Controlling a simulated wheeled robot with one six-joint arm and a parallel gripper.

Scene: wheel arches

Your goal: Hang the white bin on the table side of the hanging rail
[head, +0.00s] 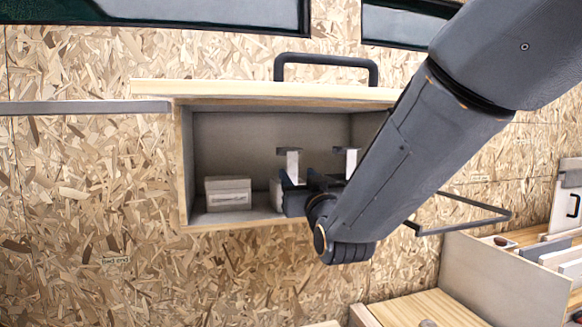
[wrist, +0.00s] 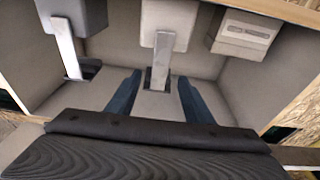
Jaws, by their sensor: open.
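In the wrist view, the lighter, whitish one (wrist: 168,18) is in the middle and a greyer one (wrist: 75,14) at the left. In the head view, the strips (head: 293,168) show, but the bodies are mostly hidden by my gripper. My gripper (wrist: 156,98) is open inside the cabinet. In the wrist view, the middle bin's strip (wrist: 161,60) appears between its fingers, with gaps on both sides. A grey bar (head: 85,107) runs along the wall at the left; I cannot tell whether it is the hanging rail.
A labelled pale box (head: 228,193) sits at the cabinet's left. A dark handle bar (head: 325,60) stands above the cabinet. A grey angled frame (head: 465,218) sticks out at the right, above a wooden surface (head: 430,308) with an upright panel (head: 505,282).

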